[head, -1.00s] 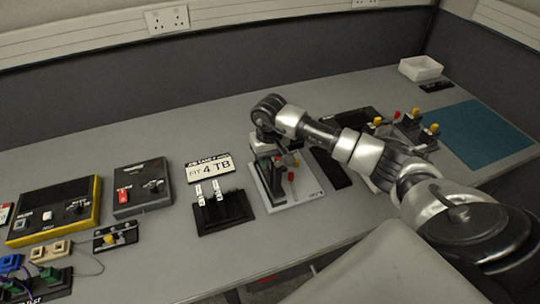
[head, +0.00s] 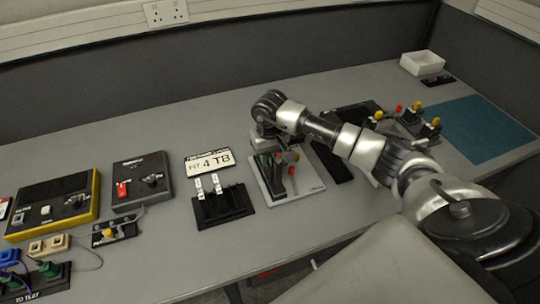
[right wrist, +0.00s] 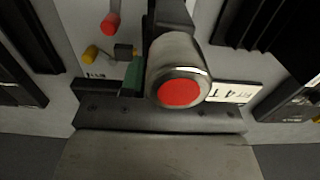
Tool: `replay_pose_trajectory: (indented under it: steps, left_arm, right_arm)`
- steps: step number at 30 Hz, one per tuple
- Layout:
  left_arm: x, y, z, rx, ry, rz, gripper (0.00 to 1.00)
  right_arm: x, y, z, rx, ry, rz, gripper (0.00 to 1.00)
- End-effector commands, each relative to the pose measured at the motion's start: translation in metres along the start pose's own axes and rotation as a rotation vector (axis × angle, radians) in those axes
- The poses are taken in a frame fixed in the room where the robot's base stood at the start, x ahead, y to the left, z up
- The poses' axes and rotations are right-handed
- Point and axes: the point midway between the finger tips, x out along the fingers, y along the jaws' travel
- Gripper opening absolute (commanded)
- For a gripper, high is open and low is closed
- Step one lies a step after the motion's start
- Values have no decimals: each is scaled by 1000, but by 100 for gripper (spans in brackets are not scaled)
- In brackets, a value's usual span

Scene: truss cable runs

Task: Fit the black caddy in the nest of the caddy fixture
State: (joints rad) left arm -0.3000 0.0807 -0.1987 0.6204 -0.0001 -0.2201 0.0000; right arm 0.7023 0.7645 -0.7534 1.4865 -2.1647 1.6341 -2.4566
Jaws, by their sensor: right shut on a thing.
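The caddy fixture (head: 311,186) is a pale plate with dark upright parts and red-tipped handles, right of the middle of the bench. My right gripper (head: 277,153) is above this plate, pointing down, shut on a dark piece that I take for the black caddy (head: 267,172). The caddy is upright over the plate, its outline partly covered by the gripper. I cannot tell whether it is seated in the nest. In the right wrist view a metal cylinder with a red end (right wrist: 180,92) hides the fingertips; a green part (right wrist: 132,76) shows beside it. My left gripper is not in view.
Grey (head: 128,200) and yellow-edged (head: 93,208) units lie farther left. Knobbed clamps, a teal mat (head: 480,130) and a white bin (head: 422,63) lie right. The back of the bench is clear.

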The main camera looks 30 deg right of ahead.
Motion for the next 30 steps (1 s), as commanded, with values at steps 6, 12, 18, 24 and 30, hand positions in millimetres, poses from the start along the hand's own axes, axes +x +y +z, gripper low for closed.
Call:
replay_pose_trajectory:
  steps: [6,12,18,24,30]
  left_arm:
    - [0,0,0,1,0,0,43]
    - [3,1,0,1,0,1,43]
    - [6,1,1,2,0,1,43]
    - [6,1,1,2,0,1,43]
    - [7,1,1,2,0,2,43]
  right_arm:
    - [-1,0,0,0,1,-1,9]
    - [0,0,0,0,1,-1,9]
    - [-1,0,0,1,2,0,9]
    - [-1,0,0,1,1,0,9]
    - [0,0,0,1,1,0,9]
